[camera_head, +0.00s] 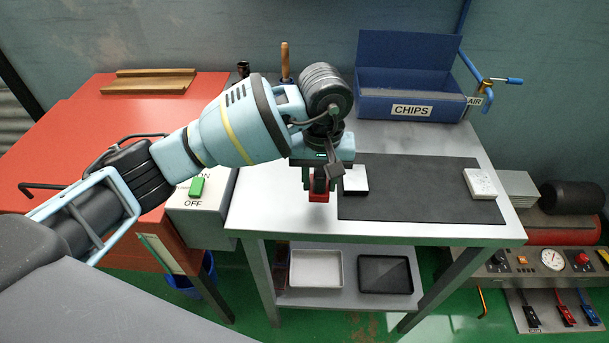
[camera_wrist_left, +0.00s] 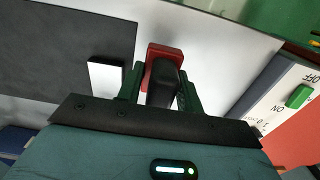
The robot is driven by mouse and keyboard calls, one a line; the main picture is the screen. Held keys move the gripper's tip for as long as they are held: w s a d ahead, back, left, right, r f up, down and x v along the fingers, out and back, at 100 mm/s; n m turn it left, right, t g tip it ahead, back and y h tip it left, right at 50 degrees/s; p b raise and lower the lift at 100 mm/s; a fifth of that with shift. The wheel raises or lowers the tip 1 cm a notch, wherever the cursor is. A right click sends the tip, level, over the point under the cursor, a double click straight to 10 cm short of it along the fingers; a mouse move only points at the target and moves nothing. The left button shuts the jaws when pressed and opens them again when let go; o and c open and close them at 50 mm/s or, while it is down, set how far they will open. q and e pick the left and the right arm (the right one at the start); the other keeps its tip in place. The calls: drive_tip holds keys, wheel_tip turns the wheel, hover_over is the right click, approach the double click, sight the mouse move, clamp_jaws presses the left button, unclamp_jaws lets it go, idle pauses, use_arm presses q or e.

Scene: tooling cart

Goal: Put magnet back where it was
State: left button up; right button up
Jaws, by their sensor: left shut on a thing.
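My left gripper (camera_head: 320,180) is shut on a red piece with a black upper part, which I take to be the magnet (camera_head: 319,196). In the left wrist view, the magnet (camera_wrist_left: 164,54) sits between the green fingers of the left gripper (camera_wrist_left: 160,88). It is over the bare light table top (camera_head: 270,210), just left of the dark mat (camera_head: 420,205). I cannot tell whether it touches the table. My right gripper is not in view.
A small white-topped block (camera_head: 356,179) lies close to the right of the magnet, on the mat's left edge. Another pale block (camera_head: 480,183) lies at the mat's right. A blue CHIPS bin (camera_head: 400,107) stands behind. A switch box (camera_head: 197,205) is at left.

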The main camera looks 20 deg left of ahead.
use_arm(q)
drive_tip(key=shift+w+a, duration=0.8)
drive_tip(key=shift+a, duration=0.35)
drive_tip(key=shift+w+a+f, duration=0.1)
drive_tip(key=shift+w+a, duration=0.1)
drive_tip(key=shift+a, duration=0.05)
drive_tip(key=shift+w+a, duration=0.3)
drive_tip(key=shift+a, duration=0.2)
wheel_tip(320, 180, down, 3)
drive_tip(key=shift+f+p, duration=0.15)
drive_tip(key=shift+p, duration=0.3)
drive_tip(key=shift+w+f, duration=0.1)
drive_tip(key=shift+f, duration=0.05)
drive_tip(key=shift+f, duration=0.1)
drive_tip(key=shift+f, duration=0.15)
drive_tip(key=o, duration=1.2)
